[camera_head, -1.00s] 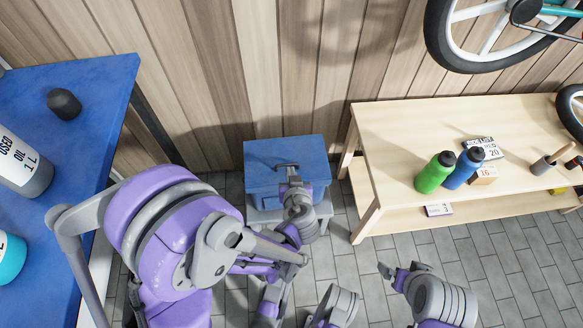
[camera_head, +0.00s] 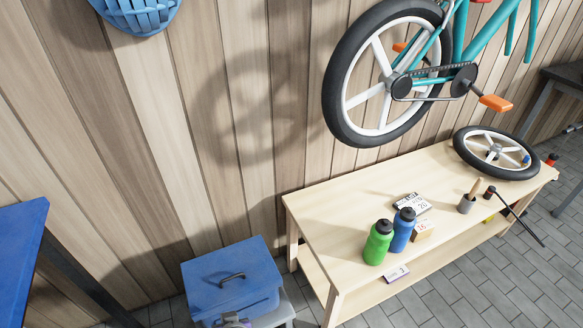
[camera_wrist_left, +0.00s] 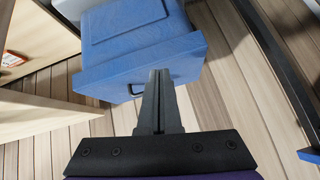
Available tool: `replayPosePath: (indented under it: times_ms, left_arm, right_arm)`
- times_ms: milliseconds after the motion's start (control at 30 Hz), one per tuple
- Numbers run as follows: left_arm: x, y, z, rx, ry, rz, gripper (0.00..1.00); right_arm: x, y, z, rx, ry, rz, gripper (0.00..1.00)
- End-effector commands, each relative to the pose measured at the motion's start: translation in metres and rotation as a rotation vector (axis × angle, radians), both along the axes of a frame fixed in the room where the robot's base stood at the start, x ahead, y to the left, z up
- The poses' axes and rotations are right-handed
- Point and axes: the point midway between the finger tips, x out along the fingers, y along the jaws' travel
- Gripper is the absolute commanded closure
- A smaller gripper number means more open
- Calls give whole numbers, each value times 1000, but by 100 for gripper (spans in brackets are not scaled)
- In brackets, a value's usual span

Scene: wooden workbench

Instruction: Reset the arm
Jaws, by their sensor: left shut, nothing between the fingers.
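My left gripper (camera_wrist_left: 158,100) is shut and empty in the left wrist view, its fingers together in front of the blue toolbox (camera_wrist_left: 140,30). The toolbox, with a dark handle (camera_wrist_left: 133,91), fills the upper middle there. In the head view the blue toolbox (camera_head: 230,276) has its lid down and a dark handle on top. Only a small grey and purple part of my left arm shows at its front, at the bottom edge. The fingertips cannot be made out there. My right gripper is outside both views.
A grey stool (camera_head: 279,316) is under the toolbox. A wooden bench (camera_head: 345,215) to the right holds a green bottle (camera_head: 377,243), a blue bottle (camera_head: 401,230) and a wheel (camera_head: 496,153). A bicycle (camera_head: 390,80) hangs above. A blue table (camera_head: 18,240) is at the left.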

Motion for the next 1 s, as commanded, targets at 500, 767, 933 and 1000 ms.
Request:
replayPosePath:
  times_ms: [500, 767, 933, 1000]
  left_arm:
    - [-89, 17, 56, -194, 287, -229, 100]
    - [-111, 10, 99, -241, 289, -301, 100]
    - [-116, 10, 147, -237, 273, -302, 100]
    - [-117, 10, 169, -235, 265, -302, 100]
  right_arm:
    - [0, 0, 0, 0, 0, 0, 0]
    - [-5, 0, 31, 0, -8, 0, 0]
    - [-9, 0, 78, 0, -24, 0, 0]
    - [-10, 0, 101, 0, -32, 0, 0]
